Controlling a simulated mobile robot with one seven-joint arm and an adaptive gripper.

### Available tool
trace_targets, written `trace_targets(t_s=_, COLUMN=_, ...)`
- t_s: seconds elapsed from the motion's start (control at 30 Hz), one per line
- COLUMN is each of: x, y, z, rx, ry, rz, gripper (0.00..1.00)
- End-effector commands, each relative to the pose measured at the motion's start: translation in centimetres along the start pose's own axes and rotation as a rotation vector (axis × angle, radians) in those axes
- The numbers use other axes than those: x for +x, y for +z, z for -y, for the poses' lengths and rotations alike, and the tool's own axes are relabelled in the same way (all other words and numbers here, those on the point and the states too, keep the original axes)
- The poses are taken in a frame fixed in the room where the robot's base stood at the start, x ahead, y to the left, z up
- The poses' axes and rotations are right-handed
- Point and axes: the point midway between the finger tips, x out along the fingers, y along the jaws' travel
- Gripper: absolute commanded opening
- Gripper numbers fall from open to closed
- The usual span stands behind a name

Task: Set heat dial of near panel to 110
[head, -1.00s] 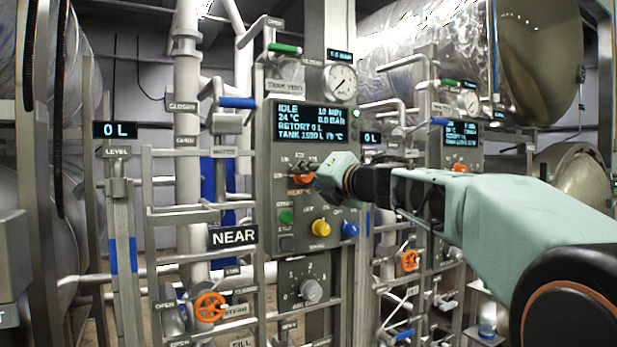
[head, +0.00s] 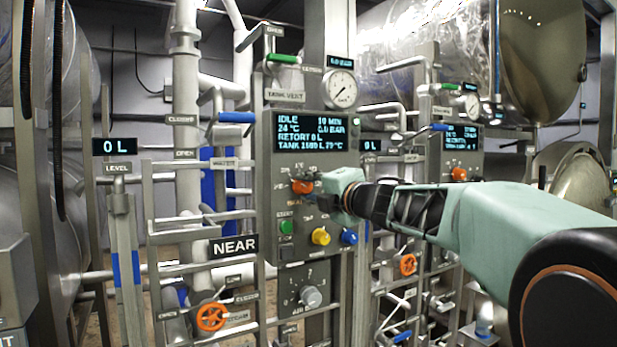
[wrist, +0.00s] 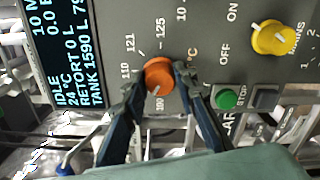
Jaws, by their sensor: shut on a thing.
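The near panel (head: 262,215) carries an orange heat dial (head: 301,187) below its display. The dial also shows in the wrist view (wrist: 158,75), with 100, 110, 121 and 125 printed around it. A pale mark on the dial's face points towards the 100 side, though it is small. My gripper (wrist: 160,80) has one dark finger on each side of the dial and is shut on it. In the head view my gripper (head: 318,187) reaches the dial from the right, and its wrist partly covers the panel.
The panel display (head: 295,132) reads IDLE and 24 °C. Green (head: 286,227), yellow (head: 320,236) and blue (head: 349,237) controls sit below the dial. A grey air knob (head: 311,297) is lower. Pipes and valve handles surround the panel, and a similar panel stands to the right.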

Motion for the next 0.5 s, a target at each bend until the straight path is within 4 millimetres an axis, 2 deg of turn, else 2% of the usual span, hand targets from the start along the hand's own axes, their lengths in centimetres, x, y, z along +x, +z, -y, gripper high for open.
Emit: trace_targets(t_s=0.5, x=0.02, y=0.09, z=-0.37, rx=0.491, ry=-0.001, rz=-0.001, gripper=0.02)
